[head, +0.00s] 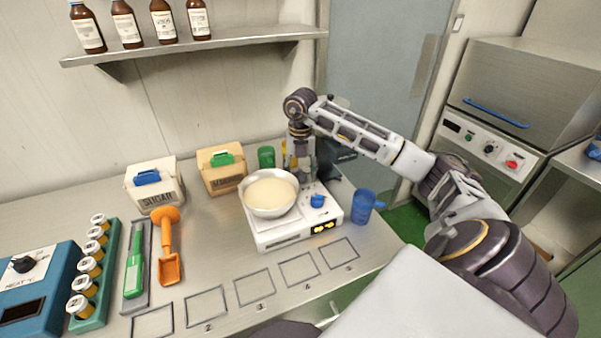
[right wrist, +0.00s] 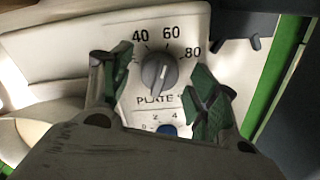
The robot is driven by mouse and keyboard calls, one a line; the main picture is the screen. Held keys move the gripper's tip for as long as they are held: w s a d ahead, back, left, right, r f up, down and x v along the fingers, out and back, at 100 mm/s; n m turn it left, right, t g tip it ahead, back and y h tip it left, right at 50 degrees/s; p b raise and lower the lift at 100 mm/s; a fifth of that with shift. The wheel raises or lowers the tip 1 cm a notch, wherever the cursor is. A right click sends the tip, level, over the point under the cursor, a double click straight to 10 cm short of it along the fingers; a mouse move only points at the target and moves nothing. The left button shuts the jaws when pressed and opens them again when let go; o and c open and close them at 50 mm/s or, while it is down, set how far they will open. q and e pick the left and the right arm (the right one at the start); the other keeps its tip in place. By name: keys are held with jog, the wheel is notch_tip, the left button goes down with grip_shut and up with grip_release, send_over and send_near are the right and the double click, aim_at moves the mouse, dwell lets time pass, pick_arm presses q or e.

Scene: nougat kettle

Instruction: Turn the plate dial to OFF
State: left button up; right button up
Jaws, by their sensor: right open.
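The hot plate unit (head: 290,238) stands on the steel counter with a bowl of pale contents (head: 270,193) on it. In the right wrist view the grey plate dial (right wrist: 159,74) sits on the white panel above the word PLATE, with 40, 60 and 80 around it. A light pointer line on it runs roughly down the picture; I cannot see an OFF mark. My right gripper (head: 303,178) is open, its green-padded fingers (right wrist: 158,92) on either side of the dial. I cannot tell whether they touch it. My left gripper is out of view.
A blue knob (head: 317,201) sits on the same panel close to the gripper. A blue mug (head: 363,206) stands right of the unit. A sugar box (head: 154,186), a second box (head: 222,171) and a green cup (head: 266,157) stand behind and left. Marked squares lie in front.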

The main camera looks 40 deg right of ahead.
jog(key=shift+f, duration=0.25)
jog(key=c, duration=0.9)
jog(key=shift+c, duration=0.7)
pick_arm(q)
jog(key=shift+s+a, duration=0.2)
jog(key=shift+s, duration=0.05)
